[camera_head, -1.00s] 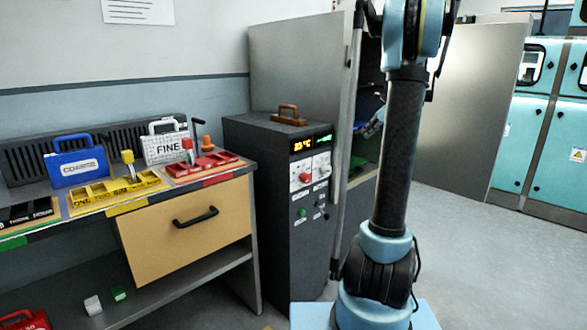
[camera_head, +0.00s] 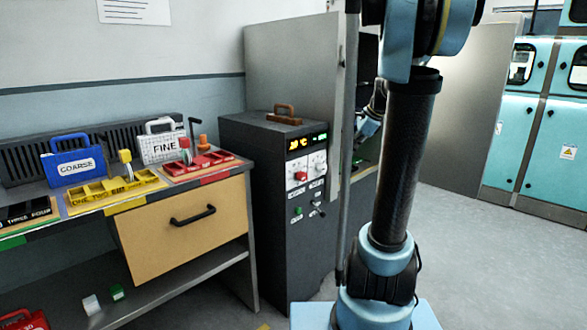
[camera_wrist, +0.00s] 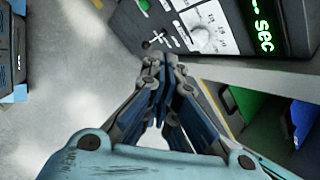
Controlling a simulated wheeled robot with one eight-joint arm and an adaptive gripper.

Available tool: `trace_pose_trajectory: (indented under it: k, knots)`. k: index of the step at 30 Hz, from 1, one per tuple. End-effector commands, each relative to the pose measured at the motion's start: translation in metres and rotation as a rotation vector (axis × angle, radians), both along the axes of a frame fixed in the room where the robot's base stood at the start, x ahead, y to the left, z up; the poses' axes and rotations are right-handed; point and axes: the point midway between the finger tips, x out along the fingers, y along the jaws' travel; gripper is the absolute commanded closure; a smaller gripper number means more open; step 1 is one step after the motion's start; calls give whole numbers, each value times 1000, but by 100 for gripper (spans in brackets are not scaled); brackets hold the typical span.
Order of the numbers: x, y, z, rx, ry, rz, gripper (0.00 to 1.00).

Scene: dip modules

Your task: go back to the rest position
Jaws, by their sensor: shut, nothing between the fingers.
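My gripper (camera_head: 368,122) is partly hidden behind my arm in the head view, near the open grey cabinet. In the wrist view my gripper (camera_wrist: 158,65) points away from the camera with its fingers together and nothing between them. The fingers hang over grey floor (camera_wrist: 60,80), beside a dark device (camera_wrist: 185,25) with a dial and a green display reading "sec". I cannot tell from the view whether they touch it.
A grey cabinet door (camera_head: 290,80) stands open behind a dark oven-like unit (camera_head: 260,190). A bench at left holds a blue COARSE case (camera_head: 75,165), a white FINE case (camera_head: 160,147), and yellow (camera_head: 115,192) and red (camera_head: 200,165) trays. Floor (camera_head: 480,260) at right is clear.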

Motion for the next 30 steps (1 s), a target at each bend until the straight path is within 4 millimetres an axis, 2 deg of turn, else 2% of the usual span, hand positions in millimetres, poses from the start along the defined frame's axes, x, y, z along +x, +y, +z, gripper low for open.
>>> trace_pose_trajectory:
  k: [1, 3, 12, 24, 30]
  knots:
    - [-18, 7, -5, -38, -12, 57, 100]
    - [-41, 14, -12, -95, -31, 144, 100]
    - [-135, 33, -50, -326, -100, 528, 100]
    - [-249, 35, -120, -599, -165, 1067, 100]
    - [-293, 28, -158, -709, -181, 1325, 100]
